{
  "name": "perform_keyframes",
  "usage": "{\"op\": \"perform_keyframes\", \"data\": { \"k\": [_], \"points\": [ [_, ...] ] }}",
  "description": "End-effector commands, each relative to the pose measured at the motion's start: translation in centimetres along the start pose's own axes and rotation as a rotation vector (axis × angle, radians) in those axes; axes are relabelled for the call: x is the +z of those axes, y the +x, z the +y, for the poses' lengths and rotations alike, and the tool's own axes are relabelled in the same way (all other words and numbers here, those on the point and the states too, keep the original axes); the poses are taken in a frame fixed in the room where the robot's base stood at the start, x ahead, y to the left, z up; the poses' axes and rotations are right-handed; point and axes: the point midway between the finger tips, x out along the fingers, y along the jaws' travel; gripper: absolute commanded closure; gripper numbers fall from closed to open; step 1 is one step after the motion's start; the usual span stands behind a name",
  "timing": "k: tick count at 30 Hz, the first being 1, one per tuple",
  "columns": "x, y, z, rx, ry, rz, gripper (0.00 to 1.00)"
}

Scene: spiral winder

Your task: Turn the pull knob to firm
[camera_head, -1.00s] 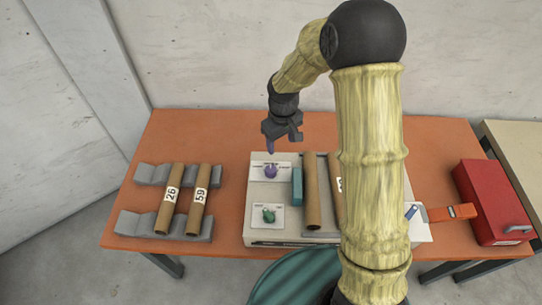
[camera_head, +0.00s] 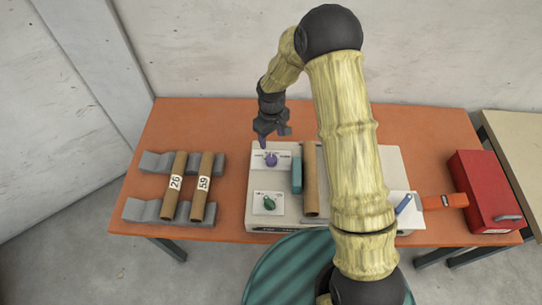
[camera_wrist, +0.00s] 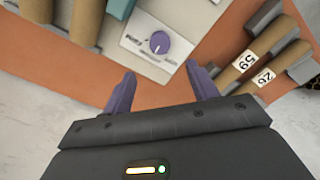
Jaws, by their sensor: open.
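A purple knob (camera_head: 270,159) sits on a white label plate at the far left of the winder panel (camera_head: 256,221). In the wrist view the purple knob (camera_wrist: 159,42) carries a light pointer line, and its plate has small print on both sides, too small to read surely. A green knob (camera_head: 269,202) sits on a second plate nearer the front. My gripper (camera_head: 270,142) is above the panel's far edge, close to the purple knob in the head view. In the wrist view my gripper (camera_wrist: 160,92) has its purple fingers apart and empty, with the knob beyond the fingertips.
Tubes marked 26 (camera_head: 174,190) and 59 (camera_head: 203,190) rest on grey cradles at left.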

Motion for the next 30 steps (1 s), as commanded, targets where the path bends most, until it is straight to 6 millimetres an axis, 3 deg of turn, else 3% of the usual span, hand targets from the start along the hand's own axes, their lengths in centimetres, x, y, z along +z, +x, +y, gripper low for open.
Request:
{"op": "perform_keyframes", "data": {
  "k": [21, 30],
  "points": [
    [0.0, 10.2, -0.3, -0.001, -0.006, -0.003, 0.41],
    [0.0, 12.8, -0.2, 0.0, -0.004, 0.0, 0.41]
  ]
}}
